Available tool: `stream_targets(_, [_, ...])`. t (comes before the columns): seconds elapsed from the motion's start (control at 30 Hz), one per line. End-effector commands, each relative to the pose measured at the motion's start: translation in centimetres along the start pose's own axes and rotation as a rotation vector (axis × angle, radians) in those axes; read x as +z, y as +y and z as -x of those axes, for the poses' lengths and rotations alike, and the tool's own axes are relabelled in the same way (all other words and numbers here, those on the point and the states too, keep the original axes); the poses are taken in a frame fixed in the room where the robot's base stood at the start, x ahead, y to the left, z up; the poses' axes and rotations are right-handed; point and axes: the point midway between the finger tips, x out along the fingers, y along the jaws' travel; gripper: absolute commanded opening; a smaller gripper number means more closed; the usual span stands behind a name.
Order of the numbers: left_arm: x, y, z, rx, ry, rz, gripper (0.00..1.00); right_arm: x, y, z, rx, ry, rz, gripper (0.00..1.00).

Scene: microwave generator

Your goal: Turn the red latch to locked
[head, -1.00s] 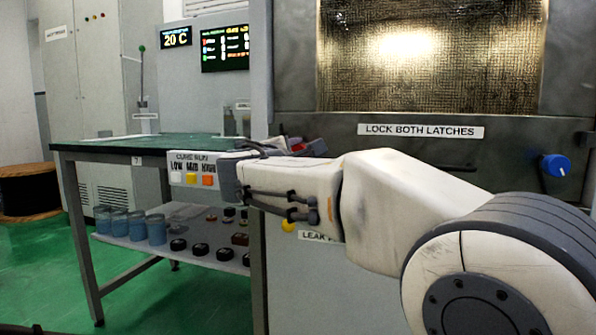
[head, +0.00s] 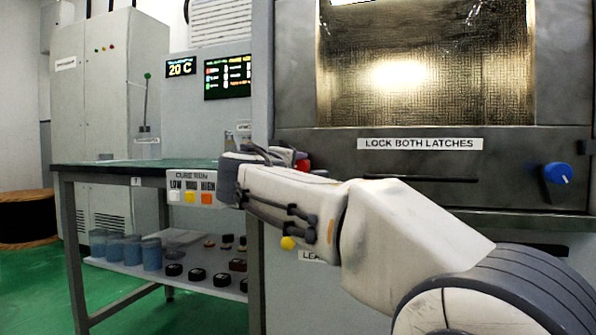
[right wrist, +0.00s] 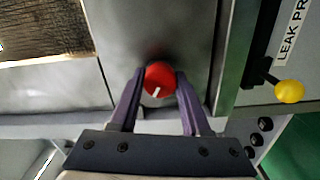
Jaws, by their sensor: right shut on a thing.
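The red latch (right wrist: 159,78) is a round red knob with a white mark on the grey door front, in the right wrist view. My right gripper (right wrist: 158,88) is shut on it, one finger on each side. In the head view a bit of the red latch (head: 303,165) shows past my right gripper (head: 275,155), which hides the rest. A blue latch (head: 557,172) is at the right of the door, below the "LOCK BOTH LATCHES" label (head: 420,144). My left gripper is in neither current view.
A yellow knob (right wrist: 289,92) sticks out beside the "LEAK PR..." label. A green-topped bench (head: 110,172) stands left of the machine, with blue containers (head: 152,253) on its lower shelf. A panel with low, mid and high buttons (head: 191,188) is behind my gripper.

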Motion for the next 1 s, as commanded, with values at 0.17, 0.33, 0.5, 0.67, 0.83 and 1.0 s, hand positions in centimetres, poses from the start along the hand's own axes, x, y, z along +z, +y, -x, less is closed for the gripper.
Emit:
stream_targets(0.17, [0.0, 0.0, 0.0, 0.0, 0.0, 0.0, 0.5, -0.2, -0.2, 0.0, -0.004, 0.007, 0.0, 0.0])
stream_targets(0.33, [0.0, 0.0, 0.0, 0.0, 0.0, 0.0, 0.5, -0.2, -0.2, 0.0, -0.003, 0.007, 0.0, 0.74])
stream_targets(0.5, [0.0, 0.0, 0.0, 0.0, 0.0, 0.0, 0.5, -0.1, -0.1, 0.0, -0.001, 0.005, 0.0, 0.77])
stream_targets(0.67, [0.0, 0.0, 0.0, 0.0, 0.0, 0.0, 0.5, -0.1, 0.0, 0.0, -0.001, 0.003, 0.0, 0.77])
stream_targets(0.83, [0.0, 0.0, 0.2, 0.0, 0.0, 0.0, 0.5, -0.1, 0.1, 1.0, -0.001, 0.005, -0.001, 0.77])
stream_targets(1.0, [-0.1, 0.1, 0.9, 0.0, 0.0, 0.0, 0.5, -0.3, 0.2, 4.1, -0.002, 0.009, 0.002, 0.77])
